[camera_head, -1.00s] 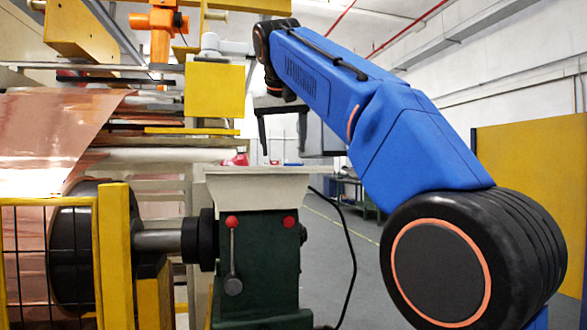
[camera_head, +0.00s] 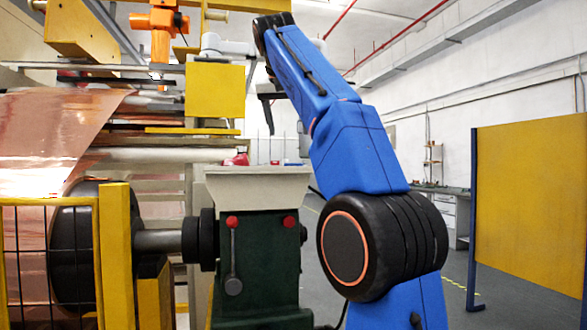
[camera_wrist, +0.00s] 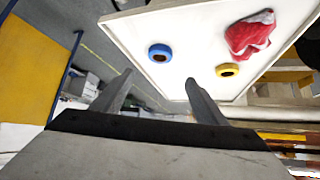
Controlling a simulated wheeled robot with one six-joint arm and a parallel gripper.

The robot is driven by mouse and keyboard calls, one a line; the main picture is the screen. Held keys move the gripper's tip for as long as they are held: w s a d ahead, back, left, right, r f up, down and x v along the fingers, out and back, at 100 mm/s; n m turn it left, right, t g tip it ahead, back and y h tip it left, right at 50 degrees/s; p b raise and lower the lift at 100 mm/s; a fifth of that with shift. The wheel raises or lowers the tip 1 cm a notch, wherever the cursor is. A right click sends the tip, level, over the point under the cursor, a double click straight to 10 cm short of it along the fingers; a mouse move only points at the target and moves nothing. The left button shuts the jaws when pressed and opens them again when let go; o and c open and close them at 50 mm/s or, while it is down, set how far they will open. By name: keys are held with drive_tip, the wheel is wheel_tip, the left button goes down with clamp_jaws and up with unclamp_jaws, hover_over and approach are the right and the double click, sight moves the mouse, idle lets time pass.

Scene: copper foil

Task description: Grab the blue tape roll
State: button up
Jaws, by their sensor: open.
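The blue tape roll (camera_wrist: 159,53) lies flat on a white, rimmed tray top (camera_wrist: 128,38) in the wrist view. My gripper (camera_wrist: 158,78) is open and empty, with its two fingers reaching toward the tray. The blue roll appears beyond the fingertips, between their lines, and apart from both fingers. In the head view my gripper (camera_head: 268,112) hangs above the tray top (camera_head: 258,182), partly hidden by my arm. A small bit of blue shows at the tray's back edge there, too small to be sure of.
A yellow tape roll (camera_wrist: 227,70) lies right of the blue one, close to the right fingertip. A crumpled red cloth (camera_wrist: 250,35) lies behind it; it also shows in the head view (camera_head: 237,159). Copper foil machinery (camera_head: 60,125) stands left. A yellow panel (camera_head: 530,200) stands right.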

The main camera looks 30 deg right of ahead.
drive_tip(key=x, duration=0.7)
drive_tip(key=shift+w+d+f, duration=0.15)
drive_tip(key=shift+f, duration=0.1)
drive_tip(key=shift+s+f+x, duration=0.1)
drive_tip(key=shift+x, duration=1.2)
drive_tip(key=shift+s+f+x, duration=0.15)
drive_tip(key=shift+x, duration=1.2)
drive_tip(key=c, duration=1.2)
